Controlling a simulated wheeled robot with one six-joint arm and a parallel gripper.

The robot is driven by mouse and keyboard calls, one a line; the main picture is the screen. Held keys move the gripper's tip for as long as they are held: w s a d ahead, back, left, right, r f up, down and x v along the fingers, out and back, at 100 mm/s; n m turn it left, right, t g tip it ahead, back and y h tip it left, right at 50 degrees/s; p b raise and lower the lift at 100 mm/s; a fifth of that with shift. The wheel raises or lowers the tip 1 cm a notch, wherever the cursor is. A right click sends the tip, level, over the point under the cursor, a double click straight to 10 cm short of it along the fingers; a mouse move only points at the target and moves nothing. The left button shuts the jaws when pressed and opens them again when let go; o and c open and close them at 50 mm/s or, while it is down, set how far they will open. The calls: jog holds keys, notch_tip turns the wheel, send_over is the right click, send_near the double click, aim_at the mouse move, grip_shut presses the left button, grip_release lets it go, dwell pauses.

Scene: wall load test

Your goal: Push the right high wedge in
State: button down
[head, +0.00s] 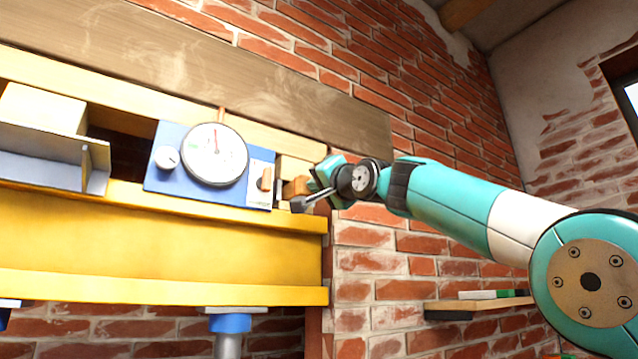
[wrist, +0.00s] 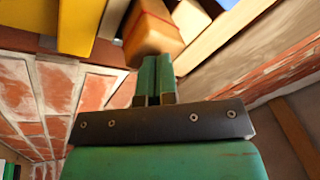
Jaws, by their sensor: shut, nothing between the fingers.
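A wooden wedge (head: 297,186), orange-brown, sticks out at the right end of the shelf above the yellow beam. In the wrist view it is a large orange-brown wooden block (wrist: 152,36) straight ahead of my fingertips. My gripper (head: 314,184) is at the wedge's right side in the head view. In the wrist view its two green fingers (wrist: 153,62) are together with nothing between them, and their tips overlap the wedge's near end. I cannot tell whether they touch it. The wedge's far end is hidden.
A yellow steel beam (head: 160,240) runs below the wedge. A blue panel with a round dial gauge (head: 215,153) stands left of it. A long timber (head: 200,60) crosses the brick wall above. A small shelf (head: 480,304) is lower right. Open room lies right of the beam's end.

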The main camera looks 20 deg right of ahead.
jog(key=s+d+b, duration=0.2)
jog(key=s+b, duration=0.3)
jog(key=s, duration=0.3)
jog(key=shift+s+d, duration=0.15)
jog(key=shift+d, duration=0.2)
dwell(0.5)
jog(key=s+a+f+n+g+b, duration=0.1)
jog(key=a+f+n+g+b, duration=0.15)
jog(key=f, duration=1.05)
jog(key=s+a+f+n+g+b, duration=0.2)
jog(key=f+g+b, duration=0.15)
jog(key=f, duration=1.05)
jog(key=s+a+f+n+g+b, duration=0.15)
jog(key=f+g, duration=0.25)
jog(key=f, duration=0.9)
jog(key=s+f+n+g+h+b, duration=0.1)
jog(key=s+f+n+g+b, duration=0.2)
jog(key=s+f, duration=0.9)
jog(key=s+d+f+n+g+h+b, duration=0.1)
jog(key=s+f+n+g+b, duration=0.2)
jog(key=s+f+g, duration=0.4)
jog(key=s+f, duration=0.2)
jog(key=f, duration=0.4)
jog(key=s+f+b, duration=0.1)
jog(key=s+f, duration=0.2)
jog(key=f, duration=0.4)
jog(key=shift+s+f+n, duration=0.25)
jog(key=shift+f+n, duration=0.05)
